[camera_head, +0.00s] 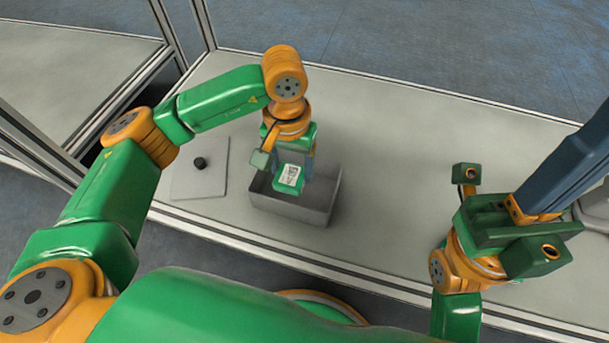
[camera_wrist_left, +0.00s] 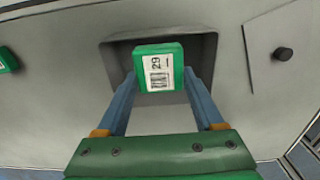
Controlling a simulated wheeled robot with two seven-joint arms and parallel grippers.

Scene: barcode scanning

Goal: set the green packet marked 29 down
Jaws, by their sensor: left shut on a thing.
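The green packet marked 29 (camera_wrist_left: 158,69) has a white label with a barcode facing up in the left wrist view. It also shows in the head view (camera_head: 289,177). My left gripper (camera_wrist_left: 160,88) is shut on it, with a blue finger against each side. The packet is over the opening of an open grey box (camera_head: 290,208); whether it touches the box floor cannot be told. In the head view the arm hides part of the box. My right gripper (camera_head: 555,165) is at the right, its fingertips not clearly shown.
A flat pale plate with a black knob (camera_head: 200,172) lies left of the box on the table (camera_head: 400,120). Metal frame posts stand at the back left. A green thing is cut off at the left wrist view's left edge.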

